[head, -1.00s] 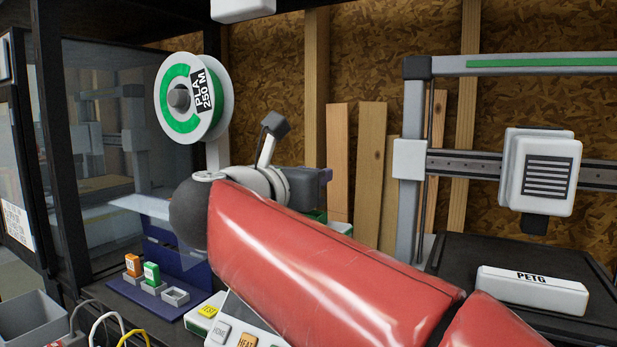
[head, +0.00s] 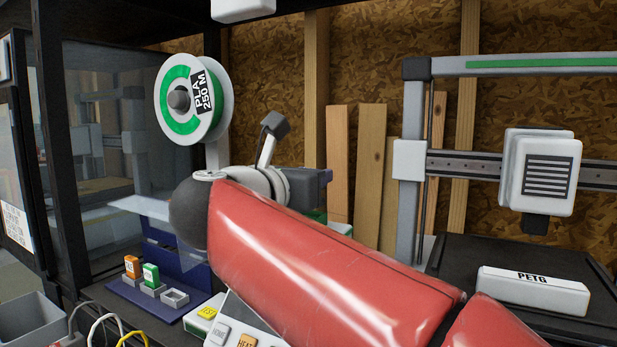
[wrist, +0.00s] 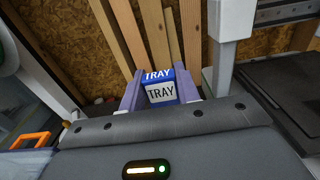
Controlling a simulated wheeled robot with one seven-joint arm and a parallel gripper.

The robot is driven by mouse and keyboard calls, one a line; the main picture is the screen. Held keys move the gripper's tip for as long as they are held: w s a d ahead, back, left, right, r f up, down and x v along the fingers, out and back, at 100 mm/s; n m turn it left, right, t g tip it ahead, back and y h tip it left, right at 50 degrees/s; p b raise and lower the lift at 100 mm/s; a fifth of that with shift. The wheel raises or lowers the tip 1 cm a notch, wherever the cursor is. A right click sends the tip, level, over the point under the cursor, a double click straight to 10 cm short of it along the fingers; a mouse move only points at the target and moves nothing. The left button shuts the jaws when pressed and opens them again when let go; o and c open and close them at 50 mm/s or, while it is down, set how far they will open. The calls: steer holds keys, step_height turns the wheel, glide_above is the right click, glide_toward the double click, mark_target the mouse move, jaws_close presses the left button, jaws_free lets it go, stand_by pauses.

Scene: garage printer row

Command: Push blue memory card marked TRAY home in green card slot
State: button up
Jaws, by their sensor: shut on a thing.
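My gripper (wrist: 160,76) is shut on the blue memory card (wrist: 155,75) in the wrist view. The card sits between the two purple-grey fingers, with a white TRAY label facing the camera and TRAY again on its blue top edge. In the head view the dark grey end of my gripper (head: 311,184) shows behind my red arm; the card and fingertips are hidden there. A bit of green (head: 318,216) shows just below it, mostly covered by my arm; I cannot tell whether it is the green card slot. Whether the card touches a slot is not visible.
Orange (head: 132,266) and green (head: 151,275) cards stand in holders beside an empty grey holder (head: 174,298) at lower left. A green filament spool (head: 222,97) hangs above. A printer with a black bed (head: 470,252) and white PETG box (head: 530,291) is right. Cables lie front left.

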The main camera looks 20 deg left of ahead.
steer(key=shift+f, duration=0.2)
steer(key=shift+f+b, duration=0.3)
steer(key=shift+b, duration=0.15)
steer(key=shift+f+b, duration=0.9)
steer(key=shift+f, duration=0.05)
steer(key=o, duration=1)
steer(key=shift+o, duration=0.2)
steer(key=s, duration=0.7)
steer(key=shift+s+a+b, duration=0.3)
steer(key=shift+s+a, duration=0.05)
steer(key=shift+s, duration=0.05)
steer(key=shift+r, duration=0.15)
